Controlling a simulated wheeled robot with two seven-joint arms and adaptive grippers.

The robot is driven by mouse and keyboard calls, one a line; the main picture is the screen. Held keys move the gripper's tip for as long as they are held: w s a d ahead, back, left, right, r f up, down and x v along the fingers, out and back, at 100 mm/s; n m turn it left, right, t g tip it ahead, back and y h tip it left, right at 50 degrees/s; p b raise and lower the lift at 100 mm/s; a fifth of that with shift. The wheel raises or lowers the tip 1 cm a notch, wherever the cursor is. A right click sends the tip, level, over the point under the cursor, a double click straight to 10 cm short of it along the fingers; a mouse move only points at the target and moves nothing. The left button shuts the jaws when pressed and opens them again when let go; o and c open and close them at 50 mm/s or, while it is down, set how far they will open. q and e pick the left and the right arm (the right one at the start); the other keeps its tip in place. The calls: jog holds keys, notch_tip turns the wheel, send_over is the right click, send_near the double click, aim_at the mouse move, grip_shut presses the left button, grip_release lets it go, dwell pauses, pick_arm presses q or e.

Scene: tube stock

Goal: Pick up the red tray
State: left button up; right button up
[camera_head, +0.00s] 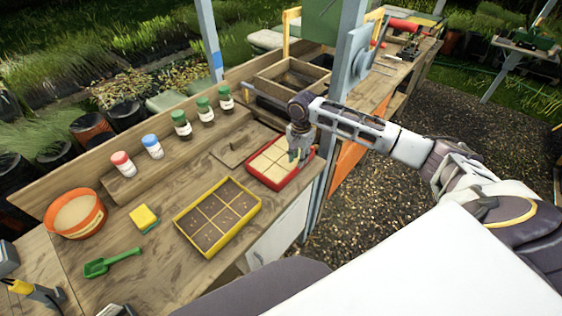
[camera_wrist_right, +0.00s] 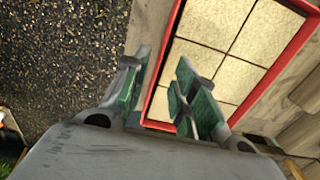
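The red tray (camera_head: 264,181) lies at the right end of the wooden bench, with pale square compartments inside. In the right wrist view the tray (camera_wrist_right: 166,62) shows its red rim and pale, filled compartments. My right gripper (camera_head: 298,158) is over the tray's right side. In the wrist view my right gripper (camera_wrist_right: 158,92) is open, with one finger outside the rim and the other over the compartments. The rim runs between the fingers in the picture; I cannot tell whether they touch it.
A yellow tray with dark soil (camera_head: 181,224) is left of the red tray. An orange pot (camera_head: 88,222), a yellow sponge (camera_head: 143,216) and a green scoop (camera_head: 112,262) are farther left. Several capped bottles (camera_head: 182,126) stand behind. A grey post (camera_head: 340,100) rises near my right arm.

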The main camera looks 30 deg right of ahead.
jog(key=shift+s+f, duration=0.1)
jog(key=shift+f, duration=1.75)
grip_shut()
jog(key=shift+r, duration=0.1)
